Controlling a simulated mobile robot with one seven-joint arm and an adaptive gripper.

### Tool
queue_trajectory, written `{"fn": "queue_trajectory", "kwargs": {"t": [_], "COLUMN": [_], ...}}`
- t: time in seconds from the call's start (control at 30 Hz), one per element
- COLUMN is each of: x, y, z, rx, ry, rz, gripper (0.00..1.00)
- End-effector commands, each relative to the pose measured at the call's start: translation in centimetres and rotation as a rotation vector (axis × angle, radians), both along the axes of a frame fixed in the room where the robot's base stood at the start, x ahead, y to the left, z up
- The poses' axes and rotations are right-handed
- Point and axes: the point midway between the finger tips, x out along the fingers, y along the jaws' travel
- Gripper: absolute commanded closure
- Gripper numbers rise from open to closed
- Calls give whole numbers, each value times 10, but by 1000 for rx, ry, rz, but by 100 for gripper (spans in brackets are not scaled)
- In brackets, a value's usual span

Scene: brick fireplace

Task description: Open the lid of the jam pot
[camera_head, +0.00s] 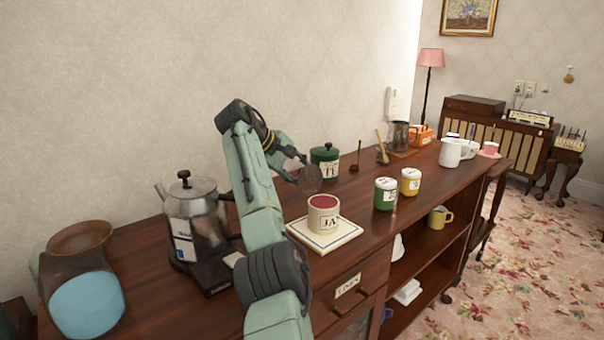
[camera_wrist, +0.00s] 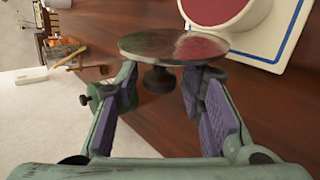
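The jam pot (camera_head: 323,215) is a cream pot with a dark band and a partly visible "JA" label. It stands upright with its top uncovered, showing red inside; it also shows in the wrist view (camera_wrist: 210,12). Its round dark lid (camera_head: 311,180) is in the air, tilted, above and behind the pot and apart from it. My gripper (camera_head: 297,163) has its fingers on both sides of the lid's knob (camera_wrist: 158,80) and holds the lid. In the wrist view the lid (camera_wrist: 150,44) spans the space in front of my fingertips.
The pot stands on a white board (camera_head: 343,238) on the wooden sideboard (camera_head: 350,275). A kettle (camera_head: 193,212) is at left. A green tea pot (camera_head: 325,163) stands behind, and green (camera_head: 385,193) and yellow (camera_head: 410,181) canisters stand to the right. Some bare sideboard top lies between them.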

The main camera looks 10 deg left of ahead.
Motion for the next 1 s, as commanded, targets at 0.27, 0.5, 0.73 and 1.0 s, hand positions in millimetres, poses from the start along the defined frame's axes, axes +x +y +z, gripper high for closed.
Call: {"fn": "queue_trajectory", "kwargs": {"t": [0.27, 0.5, 0.73, 1.0], "x": [0, -7, -30, -53], "y": [0, 9, 34, 58], "z": [0, 12, 46, 77], "rx": [0, 0, 1, 0], "ry": [-1, -3, -4, -1], "rz": [1, 3, 3, 2], "gripper": [57, 57, 57, 57]}}
